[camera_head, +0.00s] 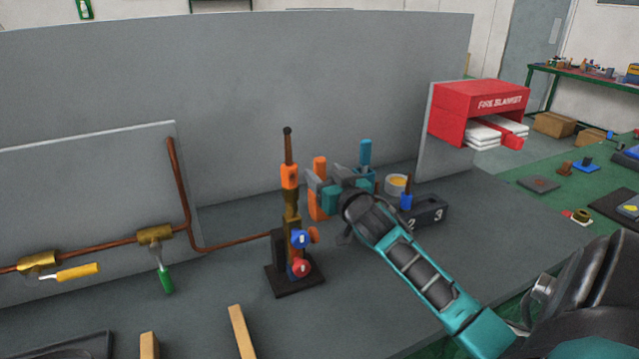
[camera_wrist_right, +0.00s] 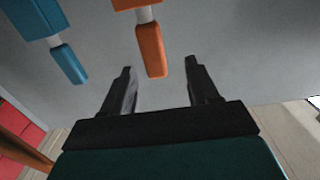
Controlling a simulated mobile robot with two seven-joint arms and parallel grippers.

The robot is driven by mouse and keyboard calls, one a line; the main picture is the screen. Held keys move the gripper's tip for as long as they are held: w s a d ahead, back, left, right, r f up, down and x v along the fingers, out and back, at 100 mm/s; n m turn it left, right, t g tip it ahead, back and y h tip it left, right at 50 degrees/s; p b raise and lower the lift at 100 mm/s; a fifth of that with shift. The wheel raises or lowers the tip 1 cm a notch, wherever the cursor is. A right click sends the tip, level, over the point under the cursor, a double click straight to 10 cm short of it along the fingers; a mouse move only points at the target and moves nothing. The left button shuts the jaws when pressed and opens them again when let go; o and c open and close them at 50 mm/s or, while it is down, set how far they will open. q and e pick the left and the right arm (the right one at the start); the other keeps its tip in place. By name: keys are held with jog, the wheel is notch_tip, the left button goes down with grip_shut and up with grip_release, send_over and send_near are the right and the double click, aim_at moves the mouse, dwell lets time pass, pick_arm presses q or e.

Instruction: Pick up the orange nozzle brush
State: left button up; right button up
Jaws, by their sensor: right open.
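The orange nozzle brush (camera_head: 320,167) stands upright in an orange holder (camera_head: 316,207) on the grey bench, in front of the grey panel. In the right wrist view the brush's orange handle (camera_wrist_right: 151,48) shows with a white neck leading to the holder (camera_wrist_right: 132,3). My right gripper (camera_head: 322,186) is open and empty beside the brush and hides part of it. In the wrist view the handle end appears between the two fingertips (camera_wrist_right: 159,68), with gaps on both sides. My left gripper is out of view.
A blue brush (camera_head: 365,152) in a blue holder stands just right. A burner stand (camera_head: 290,225) with copper tube is close on the left. A tape roll (camera_head: 397,184) and dark numbered block (camera_head: 430,212) are behind my gripper. The front bench is partly clear.

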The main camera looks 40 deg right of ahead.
aim_at(322, 166)
jog(key=shift+d+x, duration=0.1)
jog(key=shift+x, duration=1.5)
jog(key=shift+d+x, duration=0.15)
jog(key=shift+x, duration=1.5)
jog(key=shift+s, duration=0.1)
jog(key=c, duration=1)
jog(key=shift+c, duration=0.3)
jog(key=shift+r, duration=0.2)
